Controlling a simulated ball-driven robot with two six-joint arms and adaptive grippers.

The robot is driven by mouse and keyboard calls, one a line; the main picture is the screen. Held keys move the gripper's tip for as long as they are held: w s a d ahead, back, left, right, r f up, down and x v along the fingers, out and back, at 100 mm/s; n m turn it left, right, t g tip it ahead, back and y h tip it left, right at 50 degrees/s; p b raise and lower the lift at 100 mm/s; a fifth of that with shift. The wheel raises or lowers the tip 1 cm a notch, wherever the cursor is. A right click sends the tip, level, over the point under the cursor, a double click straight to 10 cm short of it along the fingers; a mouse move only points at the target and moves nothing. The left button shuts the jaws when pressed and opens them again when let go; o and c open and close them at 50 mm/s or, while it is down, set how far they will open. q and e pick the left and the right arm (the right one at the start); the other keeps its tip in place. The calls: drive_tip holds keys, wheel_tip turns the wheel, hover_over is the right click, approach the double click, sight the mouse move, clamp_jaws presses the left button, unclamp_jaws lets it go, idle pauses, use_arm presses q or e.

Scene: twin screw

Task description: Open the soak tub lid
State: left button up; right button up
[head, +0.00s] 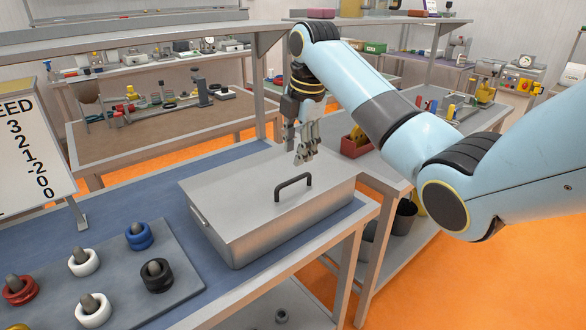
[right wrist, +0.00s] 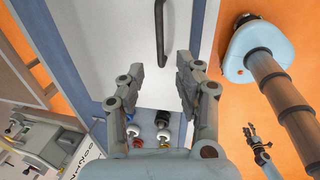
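The soak tub (head: 276,243) is a grey metal box on the blue bench top. Its flat lid (head: 235,185) is shut and carries a black bar handle (head: 293,186). My right gripper (head: 305,160) hangs above the lid's far part, behind the handle and apart from it. In the right wrist view its two fingers (right wrist: 161,75) are spread with nothing between them, and the handle (right wrist: 161,35) shows beyond them. My left gripper (right wrist: 254,136) is not in the head view. It shows small and dark in the right wrist view, and its opening is unclear.
A grey peg board (head: 120,280) with coloured rings lies left of the tub. A sign with numbers (head: 30,150) stands at the far left of the bench. A red bin (head: 356,145) sits on the bench behind right.

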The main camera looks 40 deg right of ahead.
sight(292, 180)
drive_tip(key=f, duration=0.2)
drive_tip(key=w+f, duration=0.1)
drive_tip(key=f, duration=0.4)
drive_tip(key=shift+w+a+f+p, duration=0.1)
drive_tip(key=shift+w+f+p, duration=0.15)
drive_tip(key=shift+f+p, duration=0.15)
clamp_jaws()
